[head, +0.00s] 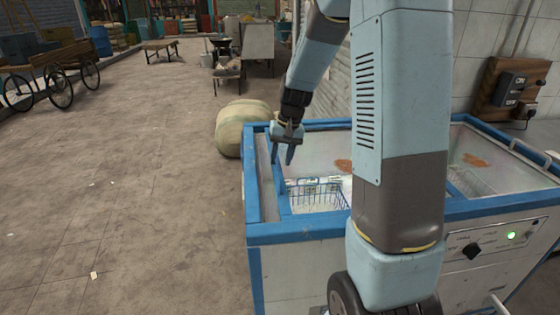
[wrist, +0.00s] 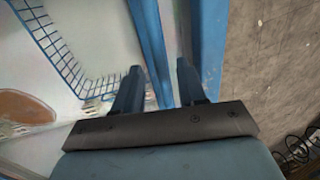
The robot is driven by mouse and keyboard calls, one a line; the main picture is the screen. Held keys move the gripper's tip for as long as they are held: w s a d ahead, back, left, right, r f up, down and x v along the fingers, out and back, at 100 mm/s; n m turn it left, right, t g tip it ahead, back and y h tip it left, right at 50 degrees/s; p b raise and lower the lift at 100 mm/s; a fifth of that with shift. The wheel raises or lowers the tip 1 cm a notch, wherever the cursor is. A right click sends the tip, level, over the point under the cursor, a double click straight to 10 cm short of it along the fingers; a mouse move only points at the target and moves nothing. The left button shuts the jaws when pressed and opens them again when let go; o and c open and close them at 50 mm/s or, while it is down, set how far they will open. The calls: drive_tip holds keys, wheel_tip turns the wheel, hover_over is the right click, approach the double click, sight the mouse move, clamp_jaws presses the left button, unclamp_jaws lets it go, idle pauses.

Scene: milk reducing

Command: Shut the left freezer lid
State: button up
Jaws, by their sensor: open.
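The chest freezer (head: 300,232) has a blue rim and a white body, and stands at the right in the head view. Its left opening shows a wire basket (head: 318,198), which also shows in the wrist view (wrist: 62,50). A blue bar (wrist: 151,45) runs along the left part of the opening and looks like the frame of the left lid; how far the lid extends is hard to tell. My gripper (head: 283,165) is open and points down over this bar. In the wrist view my fingers (wrist: 160,70) are on either side of the bar, and contact cannot be told.
The freezer's outer blue rim (wrist: 208,40) lies just right of my right finger in the wrist view. A round sack (head: 240,128) stands behind the freezer's left end. Open floor (head: 130,200) lies to the left. My arm hides the freezer's middle.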

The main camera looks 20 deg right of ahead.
drive_tip(key=shift+a+f, duration=0.15)
drive_tip(key=shift+f, duration=0.55)
clamp_jaws()
idle(0.3)
